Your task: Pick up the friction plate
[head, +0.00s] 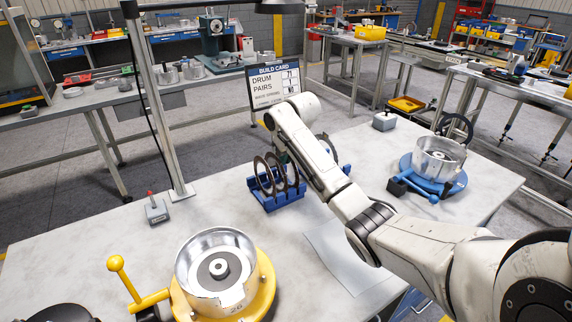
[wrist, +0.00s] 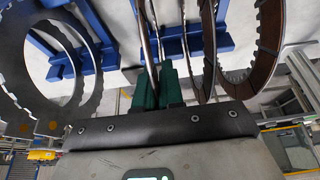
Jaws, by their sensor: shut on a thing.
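In the wrist view, the two green fingertips of my gripper (wrist: 158,88) are closed on a thin ring plate (wrist: 147,40), seen almost edge-on. Its face is barely visible, so I cannot tell its type from its surface. To the right stand brown-faced, toothed friction plates (wrist: 272,45); to the left is a grey notched steel plate (wrist: 22,62). In the head view, several dark ring plates (head: 262,176) stand upright in a blue rack (head: 284,201). My arm hides the gripper and part of the rack there. I cannot tell whether the held plate is clear of its slot.
A silver drum on a yellow fixture (head: 264,289) stands at front left, and another drum on a blue fixture (head: 440,184) at right. A build card (head: 274,88) stands behind the rack. A small grey box (head: 157,211) sits left. Bare pale tabletop (head: 215,205) lies between.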

